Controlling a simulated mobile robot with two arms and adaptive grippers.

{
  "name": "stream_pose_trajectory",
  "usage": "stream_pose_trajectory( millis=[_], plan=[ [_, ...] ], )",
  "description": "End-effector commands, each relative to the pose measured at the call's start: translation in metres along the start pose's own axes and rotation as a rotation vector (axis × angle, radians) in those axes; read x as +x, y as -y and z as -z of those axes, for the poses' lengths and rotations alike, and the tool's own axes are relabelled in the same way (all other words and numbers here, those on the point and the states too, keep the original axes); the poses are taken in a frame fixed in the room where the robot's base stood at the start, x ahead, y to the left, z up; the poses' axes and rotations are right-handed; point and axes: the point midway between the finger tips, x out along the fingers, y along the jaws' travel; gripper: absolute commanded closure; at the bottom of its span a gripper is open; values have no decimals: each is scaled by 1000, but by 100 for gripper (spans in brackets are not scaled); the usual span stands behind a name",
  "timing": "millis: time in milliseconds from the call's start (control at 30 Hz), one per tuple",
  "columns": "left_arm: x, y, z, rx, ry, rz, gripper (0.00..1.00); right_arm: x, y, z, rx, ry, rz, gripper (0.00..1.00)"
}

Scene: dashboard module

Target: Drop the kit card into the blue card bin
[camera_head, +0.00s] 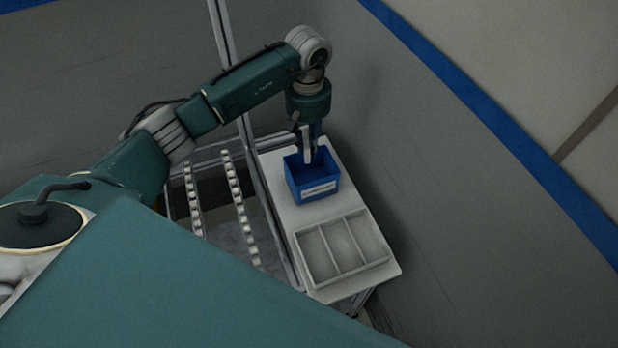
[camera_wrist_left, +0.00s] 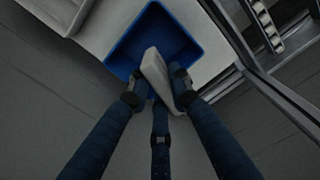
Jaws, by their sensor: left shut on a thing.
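The blue card bin (camera_head: 316,190) stands on a white shelf top, with a pale label on its front. It also shows in the left wrist view (camera_wrist_left: 121,50), with its open top facing the camera. My left gripper (camera_head: 308,153) points down over the bin's back part. In the left wrist view my left gripper (camera_wrist_left: 160,88) is shut on the kit card (camera_wrist_left: 154,68), a pale flat piece. The card is over the bin's opening and partly hidden by the fingers. I cannot tell how far it reaches into the bin. My right gripper is not in view.
A grey tray with three compartments (camera_head: 318,262) sits on the white shelf top (camera_head: 283,211) in front of the bin. Metal frame rails and roller tracks (camera_head: 241,212) run to the left of the shelf. Open floor lies to the right.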

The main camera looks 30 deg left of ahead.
Motion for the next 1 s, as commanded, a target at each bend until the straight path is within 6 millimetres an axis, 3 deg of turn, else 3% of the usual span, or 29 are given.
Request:
stream_pose_trajectory(
  millis=[200,233,300,333,667,767,1000],
  plan=[
    [0,0,0,0,0,0,100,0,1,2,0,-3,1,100],
    [0,0,0,0,0,0,75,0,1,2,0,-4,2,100],
    [0,0,0,0,0,0,61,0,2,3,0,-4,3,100],
    [0,0,0,0,0,0,59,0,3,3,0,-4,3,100],
    [-3,0,0,0,-1,0,59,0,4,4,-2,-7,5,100],
    [-14,0,1,-1,-2,-1,59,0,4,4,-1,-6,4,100],
    [-64,0,2,-1,-5,-2,59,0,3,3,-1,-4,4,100]
  ],
)
